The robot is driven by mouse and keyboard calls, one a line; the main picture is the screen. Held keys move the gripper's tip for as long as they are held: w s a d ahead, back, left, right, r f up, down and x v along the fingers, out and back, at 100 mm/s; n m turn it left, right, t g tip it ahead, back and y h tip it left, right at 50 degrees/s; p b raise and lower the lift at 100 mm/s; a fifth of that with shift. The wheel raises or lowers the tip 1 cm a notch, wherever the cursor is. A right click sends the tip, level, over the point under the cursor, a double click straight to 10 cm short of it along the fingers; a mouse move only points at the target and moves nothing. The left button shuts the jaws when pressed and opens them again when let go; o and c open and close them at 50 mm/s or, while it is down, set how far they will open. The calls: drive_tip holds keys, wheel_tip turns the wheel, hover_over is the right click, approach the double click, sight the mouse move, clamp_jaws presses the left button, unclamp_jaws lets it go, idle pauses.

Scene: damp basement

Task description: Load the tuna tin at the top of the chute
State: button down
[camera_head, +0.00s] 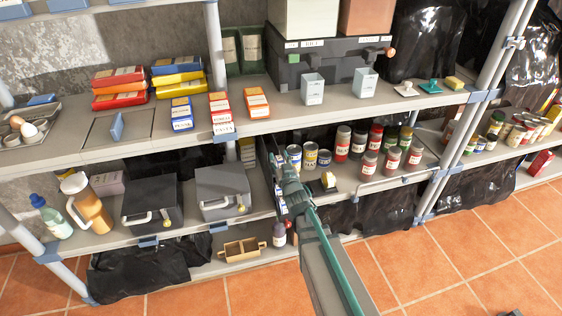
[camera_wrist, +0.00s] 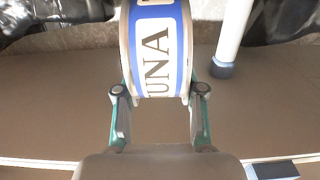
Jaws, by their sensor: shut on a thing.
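The tuna tin (camera_wrist: 153,48), with a blue and white label reading TUNA, sits between the two fingers of my gripper (camera_wrist: 159,88) in the wrist view. My gripper is shut on it, with a finger on each side. In the head view my gripper (camera_head: 282,168) is at the middle shelf bay, left of several upright tins, and my arm hides much of that spot. I cannot make out the held tin there.
Several jars and tins (camera_head: 342,144) stand close to the right of my gripper. Two dark grey boxes (camera_head: 222,192) stand to its left. The upper shelf edge (camera_head: 150,150) is above, with a grey post (camera_wrist: 232,35) near the tin. A wooden tray (camera_head: 242,249) sits below.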

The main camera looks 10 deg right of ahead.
drive_tip(key=shift+w+a+p, duration=0.1)
drive_tip(key=shift+w+p, duration=0.3)
drive_tip(key=shift+w, duration=1.55)
drive_tip(key=shift+w+f+b, duration=0.15)
drive_tip(key=shift+f+b, duration=0.25)
drive_tip(key=shift+f, duration=0.05)
drive_tip(key=shift+w+f+b, duration=0.75)
drive_tip(key=shift+f+b, duration=0.05)
drive_tip(key=c, duration=0.6)
unclamp_jaws()
drive_tip(key=shift+s, duration=0.1)
